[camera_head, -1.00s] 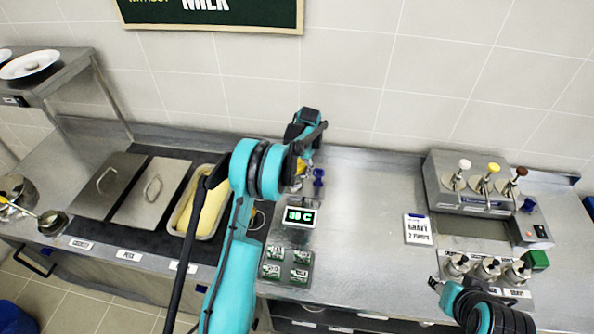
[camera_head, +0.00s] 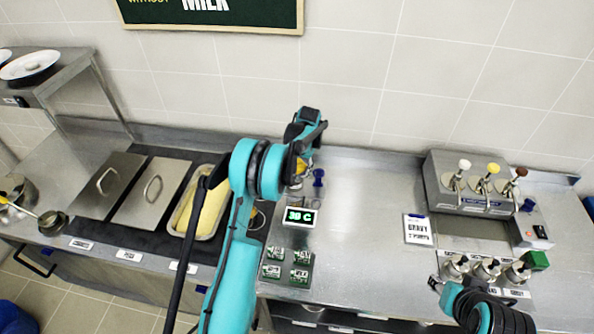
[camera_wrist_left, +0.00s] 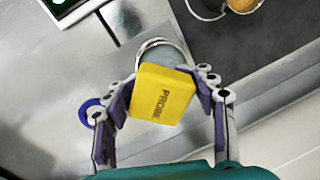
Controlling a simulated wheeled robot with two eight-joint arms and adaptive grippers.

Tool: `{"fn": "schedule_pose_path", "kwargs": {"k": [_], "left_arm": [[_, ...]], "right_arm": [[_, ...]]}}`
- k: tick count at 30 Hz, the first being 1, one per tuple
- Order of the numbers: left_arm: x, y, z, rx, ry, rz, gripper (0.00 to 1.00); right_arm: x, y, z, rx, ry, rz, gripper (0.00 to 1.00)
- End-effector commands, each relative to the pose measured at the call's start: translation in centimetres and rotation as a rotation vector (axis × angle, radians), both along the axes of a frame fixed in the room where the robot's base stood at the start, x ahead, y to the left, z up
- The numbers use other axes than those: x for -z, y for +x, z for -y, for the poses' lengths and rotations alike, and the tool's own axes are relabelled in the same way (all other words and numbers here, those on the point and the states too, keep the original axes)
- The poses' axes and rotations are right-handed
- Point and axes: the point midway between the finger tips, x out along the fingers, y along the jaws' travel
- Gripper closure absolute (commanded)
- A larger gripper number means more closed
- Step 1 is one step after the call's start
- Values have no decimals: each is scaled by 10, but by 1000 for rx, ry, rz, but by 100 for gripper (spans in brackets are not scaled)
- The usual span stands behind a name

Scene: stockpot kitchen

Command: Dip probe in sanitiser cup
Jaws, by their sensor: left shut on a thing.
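My left gripper (camera_wrist_left: 162,102) is shut on the yellow probe (camera_wrist_left: 160,94), whose block handle reads PROBE. The probe also shows as a small yellow patch (camera_head: 301,165) at the left gripper in the head view. Just beyond the handle in the left wrist view is a round cup (camera_wrist_left: 164,47) with a pale rim, which I take for the sanitiser cup. The handle covers part of it and hides the probe's tip, so I cannot tell whether the tip is inside. My right gripper (camera_head: 436,284) is at the lower right by the pump bottles; its fingers are unclear.
A display reading about 30 C (camera_head: 300,217) stands in front of the left gripper, with green packets (camera_head: 287,262) nearer. A blue item (camera_head: 318,177) is close on the right. A pan of yellow food (camera_head: 203,210) is left. Clear counter (camera_head: 365,200) lies right of centre.

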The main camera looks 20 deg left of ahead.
Motion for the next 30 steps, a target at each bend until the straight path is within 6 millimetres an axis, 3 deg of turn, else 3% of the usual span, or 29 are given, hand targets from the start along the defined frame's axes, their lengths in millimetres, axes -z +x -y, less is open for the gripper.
{"fn": "schedule_pose_path", "kwargs": {"k": [30], "left_arm": [[-85,0,0,0,0,0,78]], "right_arm": [[-42,0,0,0,0,0,60]]}}
